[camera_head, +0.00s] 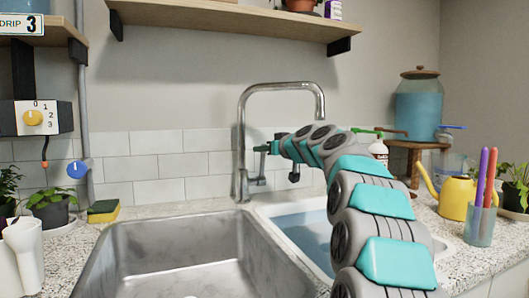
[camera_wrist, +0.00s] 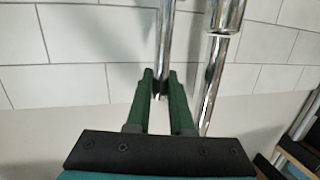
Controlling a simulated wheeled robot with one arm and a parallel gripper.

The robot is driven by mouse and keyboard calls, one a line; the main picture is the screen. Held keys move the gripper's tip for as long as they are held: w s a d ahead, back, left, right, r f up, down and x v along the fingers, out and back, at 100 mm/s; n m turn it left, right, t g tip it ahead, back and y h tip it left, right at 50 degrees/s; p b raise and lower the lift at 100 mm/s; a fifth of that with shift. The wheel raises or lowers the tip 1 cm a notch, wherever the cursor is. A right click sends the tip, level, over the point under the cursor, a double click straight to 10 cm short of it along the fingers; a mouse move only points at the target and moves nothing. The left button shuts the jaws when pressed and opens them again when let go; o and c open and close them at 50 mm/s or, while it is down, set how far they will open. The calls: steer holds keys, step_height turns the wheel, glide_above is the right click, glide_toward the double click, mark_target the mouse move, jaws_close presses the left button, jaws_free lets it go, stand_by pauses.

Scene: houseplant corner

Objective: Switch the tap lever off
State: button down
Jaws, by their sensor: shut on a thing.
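The chrome tap (camera_head: 241,125) rises behind the sink, its tall spout arching right over the white basin. Its short lever (camera_head: 259,172) is at the right of the tap's base. My gripper (camera_head: 258,149) reaches in from the right to the lever. In the wrist view my dark green fingers (camera_wrist: 160,84) are shut on the upright chrome lever (camera_wrist: 166,38), with a finger on each side. The thicker tap pipe (camera_wrist: 213,80) stands just right of the fingers, apart from them. My arm partly hides the area under the spout, so I cannot tell whether water runs.
A steel sink (camera_head: 185,255) is empty at the left; a white basin (camera_head: 275,212) holding water is right of it. A sponge (camera_head: 103,211) lies on the left counter. A yellow watering can (camera_head: 457,197) and a cup of pens (camera_head: 480,226) stand right of my arm.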

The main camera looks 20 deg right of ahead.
steer(key=shift+w+r+g, duration=0.15)
steer(key=shift+w+g, duration=0.15)
steer(key=shift+g, duration=0.2)
steer(key=c, duration=0.8)
jaws_free()
steer(key=b+v, duration=0.1)
steer(key=v, duration=0.6)
steer(key=shift+s, duration=0.4)
steer(key=shift+s+d, duration=0.1)
